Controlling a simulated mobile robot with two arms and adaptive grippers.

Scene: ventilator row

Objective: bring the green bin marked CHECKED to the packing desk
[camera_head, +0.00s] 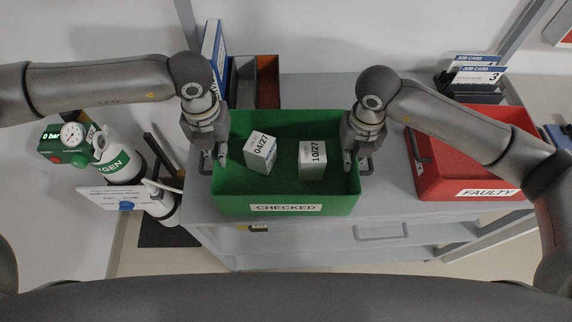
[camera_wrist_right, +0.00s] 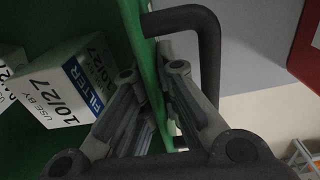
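The green bin marked CHECKED (camera_head: 286,208) stands upright on the grey cart top. Two white filter boxes lie in it, one marked 04/27 (camera_head: 260,153) and one marked 10/27 (camera_head: 312,160). My left gripper (camera_head: 214,157) is at the bin's left wall, by its dark handle. My right gripper (camera_head: 357,162) is at the right wall. In the right wrist view my right gripper's fingers (camera_wrist_right: 158,105) straddle the green wall (camera_wrist_right: 152,60), inside the dark handle loop (camera_wrist_right: 208,45). Whether either gripper is clamped cannot be seen. The packing desk cannot be identified.
A red bin marked FAULTY (camera_head: 470,180) stands to the right on the grey cart (camera_head: 385,212). Folders in a rack (camera_head: 265,82) stand behind the green bin. Job cards (camera_head: 478,75) stand at the back right. An oxygen cylinder (camera_head: 120,160) with a gauge is at the left.

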